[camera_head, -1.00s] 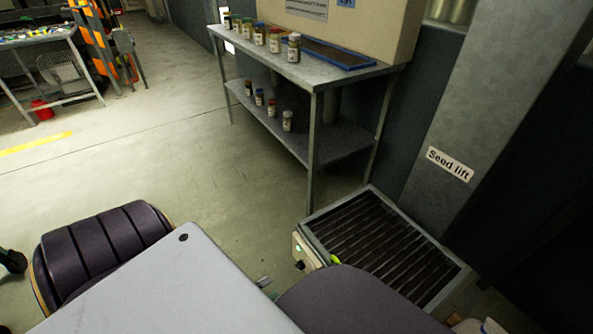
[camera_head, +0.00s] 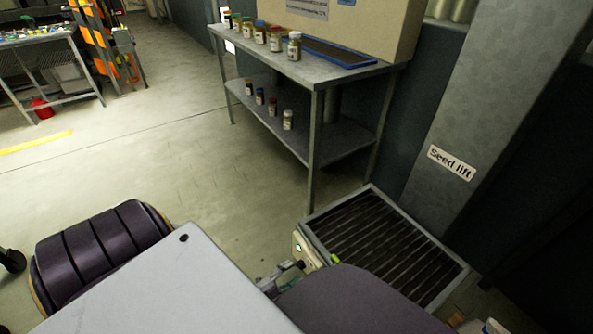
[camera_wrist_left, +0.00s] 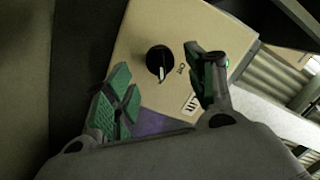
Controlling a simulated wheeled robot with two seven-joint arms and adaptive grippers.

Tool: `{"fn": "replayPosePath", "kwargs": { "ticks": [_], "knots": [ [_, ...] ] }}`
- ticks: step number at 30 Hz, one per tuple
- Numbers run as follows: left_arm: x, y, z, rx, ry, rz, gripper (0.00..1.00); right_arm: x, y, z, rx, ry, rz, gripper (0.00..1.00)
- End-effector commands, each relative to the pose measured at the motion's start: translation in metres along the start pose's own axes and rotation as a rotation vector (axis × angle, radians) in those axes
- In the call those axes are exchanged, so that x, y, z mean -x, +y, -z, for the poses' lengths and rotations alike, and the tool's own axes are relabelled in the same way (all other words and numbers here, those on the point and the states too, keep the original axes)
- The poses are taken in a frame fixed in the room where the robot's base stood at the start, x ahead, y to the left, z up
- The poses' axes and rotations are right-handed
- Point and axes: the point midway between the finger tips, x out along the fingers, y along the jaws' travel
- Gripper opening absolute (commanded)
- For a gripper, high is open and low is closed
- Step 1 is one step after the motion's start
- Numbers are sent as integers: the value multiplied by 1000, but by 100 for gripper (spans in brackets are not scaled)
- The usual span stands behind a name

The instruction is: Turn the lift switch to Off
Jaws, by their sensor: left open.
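The lift switch (camera_wrist_left: 159,62) is a round black knob with a white pointer on the face of a beige box (camera_wrist_left: 135,35). In the head view the box (camera_head: 303,247) sits at the near left corner of the grated seed lift (camera_head: 385,245), with a green light on it. My left gripper (camera_wrist_left: 160,92) is open, with its green-padded fingers on either side of the knob's line and apart from it, as far as I can tell. In the head view the left gripper (camera_head: 285,274) is beside the box and hides the knob. The right gripper is not in view.
A metal shelf table (camera_head: 290,68) with several jars and a blue tray (camera_head: 338,53) stands behind the lift. A grey column (camera_head: 485,110) labelled "Seed lift" rises at the right. The floor left of the table is clear.

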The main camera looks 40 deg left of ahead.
Motion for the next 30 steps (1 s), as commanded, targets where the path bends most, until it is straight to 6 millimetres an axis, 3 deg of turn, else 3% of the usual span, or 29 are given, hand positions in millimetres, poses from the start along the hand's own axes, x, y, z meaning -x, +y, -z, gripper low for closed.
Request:
{"fn": "replayPosePath", "kwargs": {
  "ticks": [9,20,30],
  "knots": [
    [-28,0,0,0,2,1,55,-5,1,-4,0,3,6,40],
    [-31,0,0,0,1,1,55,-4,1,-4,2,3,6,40],
    [-31,0,0,0,1,0,14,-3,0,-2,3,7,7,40]
  ]
}}
